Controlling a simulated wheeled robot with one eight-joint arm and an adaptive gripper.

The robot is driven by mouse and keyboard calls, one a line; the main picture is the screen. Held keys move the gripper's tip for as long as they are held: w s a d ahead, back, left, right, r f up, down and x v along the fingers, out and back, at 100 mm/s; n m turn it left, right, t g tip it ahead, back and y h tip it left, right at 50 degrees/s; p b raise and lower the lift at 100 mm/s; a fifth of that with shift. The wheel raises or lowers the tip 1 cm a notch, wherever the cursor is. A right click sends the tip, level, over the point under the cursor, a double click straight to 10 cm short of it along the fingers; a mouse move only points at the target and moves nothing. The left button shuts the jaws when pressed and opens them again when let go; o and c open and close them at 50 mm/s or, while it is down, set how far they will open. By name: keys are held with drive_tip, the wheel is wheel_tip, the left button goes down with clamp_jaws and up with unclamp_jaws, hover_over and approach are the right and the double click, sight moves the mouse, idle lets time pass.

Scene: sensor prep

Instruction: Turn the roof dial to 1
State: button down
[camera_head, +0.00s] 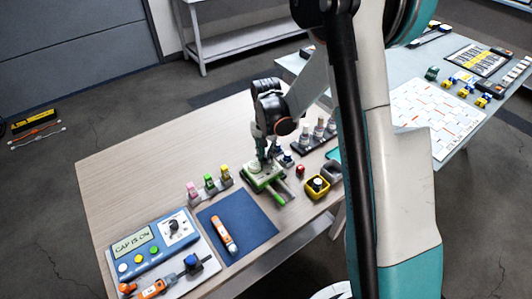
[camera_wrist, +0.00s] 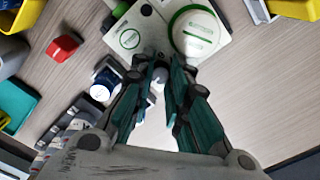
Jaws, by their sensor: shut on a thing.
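My gripper (camera_head: 264,152) reaches down from above onto a white and green device (camera_head: 262,176) on the wooden table. In the wrist view, my gripper (camera_wrist: 160,72) has its teal fingers closed on a small pale grey knob (camera_wrist: 158,84) at the edge of this device. The fingers hide most of the knob, and I cannot read any number or pointer on it. The device (camera_wrist: 150,28) has a large round white lid with a green ring (camera_wrist: 197,33) and a smaller round green-ringed spot (camera_wrist: 130,39). I cannot tell whether the held knob is the roof dial.
A blue box (camera_head: 150,245) with a screen reading "CAP IS ON" stands front left. An orange-and-white tool (camera_head: 224,234) lies on a blue mat (camera_head: 251,224). Coloured bottles (camera_head: 210,184), a yellow container (camera_head: 317,187) and a small red block (camera_head: 300,170) stand near the device. The table's back left is clear.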

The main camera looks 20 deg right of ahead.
drive_tip(key=c, duration=1.5)
unclamp_jaws()
wheel_tip(320, 180, up, 12)
